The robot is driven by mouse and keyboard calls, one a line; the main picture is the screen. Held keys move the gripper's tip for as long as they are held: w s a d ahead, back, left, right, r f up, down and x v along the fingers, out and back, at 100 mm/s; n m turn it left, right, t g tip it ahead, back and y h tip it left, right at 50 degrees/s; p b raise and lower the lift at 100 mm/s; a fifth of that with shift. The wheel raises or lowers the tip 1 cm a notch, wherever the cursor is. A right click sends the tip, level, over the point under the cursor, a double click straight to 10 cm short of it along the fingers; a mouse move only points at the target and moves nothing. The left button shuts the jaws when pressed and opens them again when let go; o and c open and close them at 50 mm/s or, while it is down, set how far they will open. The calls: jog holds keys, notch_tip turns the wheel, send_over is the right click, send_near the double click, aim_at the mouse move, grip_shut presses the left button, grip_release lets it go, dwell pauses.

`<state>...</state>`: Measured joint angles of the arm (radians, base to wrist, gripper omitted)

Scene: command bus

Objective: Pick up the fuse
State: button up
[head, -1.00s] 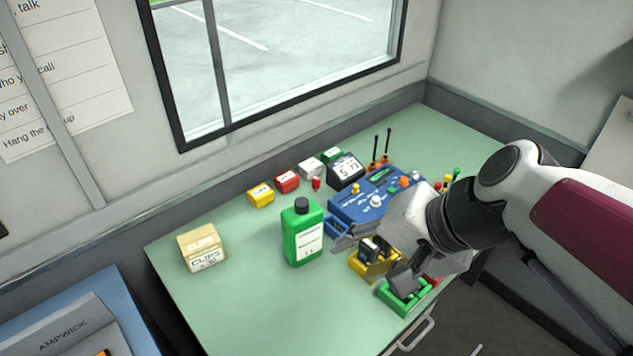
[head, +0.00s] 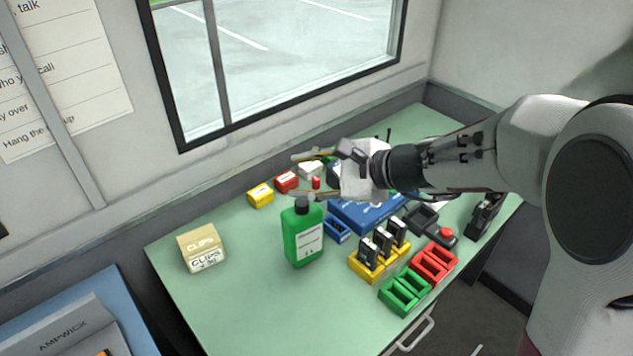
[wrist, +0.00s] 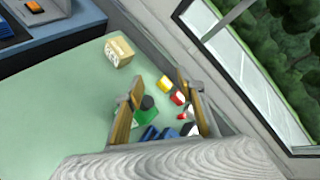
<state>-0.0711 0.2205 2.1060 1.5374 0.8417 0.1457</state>
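A small red cylinder, which looks like the fuse (head: 316,182), stands near the back of the green bench, just in front of the red and white boxes. In the wrist view a small red spot, likely the same fuse (wrist: 181,117), shows between the fingers, close to the right one. My gripper (head: 295,177) is open and empty above the back of the bench, with its fingers pointing left. In the wrist view my gripper (wrist: 158,76) has its two fingers wide apart. The height of the fingers over the fuse is hard to tell.
A green bottle (head: 303,235) stands in front of the fuse. Yellow (head: 260,195), red (head: 287,181) and white (head: 310,170) boxes line the back. A clips box (head: 203,249) is at left. A yellow rack (head: 367,272) holds black items; red and green racks are beside it.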

jog(key=w+f+m+t, duration=0.3)
jog(key=w+f+m, duration=0.5)
jog(key=w, duration=0.4)
jog(key=m+t+h, duration=0.3)
jog(key=m+h, duration=0.1)
jog(key=m, duration=0.4)
send_near(317, 180)
jog(key=shift+w+a+f, duration=0.15)
jog(key=shift+w+a, duration=0.1)
jog(key=shift+w, duration=0.45)
jog(key=shift+x, duration=1.3)
jog(key=shift+f, duration=0.1)
jog(key=shift+x, duration=2.55)
jog(key=shift+s+a, duration=0.1)
jog(key=c, duration=0.9)
